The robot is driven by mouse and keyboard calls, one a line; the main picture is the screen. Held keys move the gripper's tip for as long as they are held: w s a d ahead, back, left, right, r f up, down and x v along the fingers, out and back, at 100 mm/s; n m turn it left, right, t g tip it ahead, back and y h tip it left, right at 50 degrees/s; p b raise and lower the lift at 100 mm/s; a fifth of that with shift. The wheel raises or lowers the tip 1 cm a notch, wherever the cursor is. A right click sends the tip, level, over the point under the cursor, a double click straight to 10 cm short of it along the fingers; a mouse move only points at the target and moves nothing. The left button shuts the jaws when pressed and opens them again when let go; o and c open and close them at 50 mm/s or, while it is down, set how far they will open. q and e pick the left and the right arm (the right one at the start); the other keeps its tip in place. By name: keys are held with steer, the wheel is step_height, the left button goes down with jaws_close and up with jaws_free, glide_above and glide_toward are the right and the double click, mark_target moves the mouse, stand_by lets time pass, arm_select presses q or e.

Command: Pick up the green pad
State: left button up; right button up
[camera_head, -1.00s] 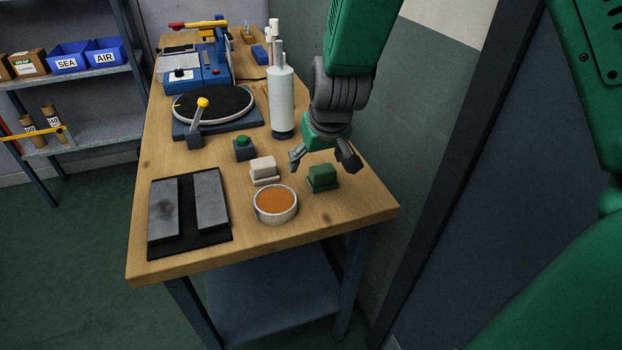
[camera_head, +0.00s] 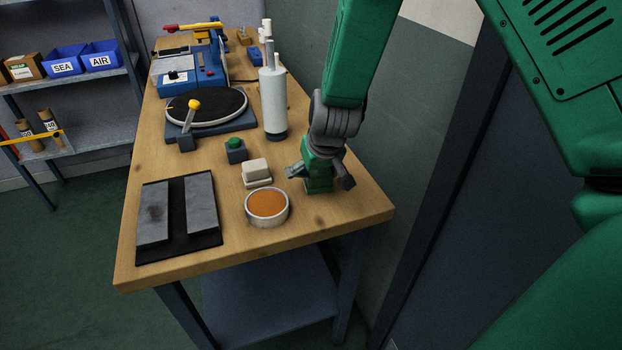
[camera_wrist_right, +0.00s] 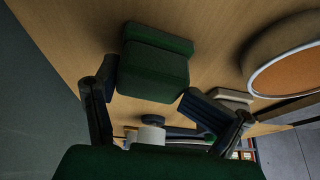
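The green pad (camera_head: 318,187) is a small block on a wider base, standing on the wooden bench near its right edge. My right gripper (camera_head: 320,178) is directly above it, pointing down, with its fingers spread to either side and partly hiding the pad. In the right wrist view the green pad (camera_wrist_right: 155,70) lies between and just beyond the two open fingertips (camera_wrist_right: 146,92). I cannot tell whether either finger touches it. My left gripper is not in view.
A white pad (camera_head: 256,172) and a round dish of orange material (camera_head: 267,207) stand close left of the gripper. A green button box (camera_head: 236,150), a white cylinder (camera_head: 272,100) and a turntable (camera_head: 205,108) are farther back. A wall (camera_head: 420,130) rises along the right.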

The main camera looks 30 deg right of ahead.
steer(key=shift+s+d+f, duration=0.15)
steer(key=shift+d+f, duration=0.1)
steer(key=shift+d, duration=0.35)
steer(key=shift+d+f, duration=0.1)
steer(key=shift+d, duration=0.1)
steer(key=shift+a, duration=0.65)
steer(key=shift+a+r, duration=0.3)
steer(key=shift+w+a+r, duration=0.1)
steer(key=shift+w+r, duration=0.05)
steer(key=shift+r, duration=0.5)
steer(key=shift+w+a+r, duration=0.1)
steer(key=shift+r, duration=0.5)
steer(key=r, duration=0.2)
steer(key=d+r+p, duration=0.1)
steer(key=r, duration=0.4)
steer(key=shift+s+d+p, duration=0.1)
steer(key=shift+d+p, duration=0.2)
steer(key=shift+d, duration=0.05)
steer(key=shift+a+r, duration=0.2)
steer(key=shift+a, duration=0.1)
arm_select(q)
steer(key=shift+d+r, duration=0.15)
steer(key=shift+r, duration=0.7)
arm_select(e)
steer(key=shift+a+r, duration=0.1)
steer(key=shift+a, duration=0.2)
steer(key=shift+c, duration=0.5)
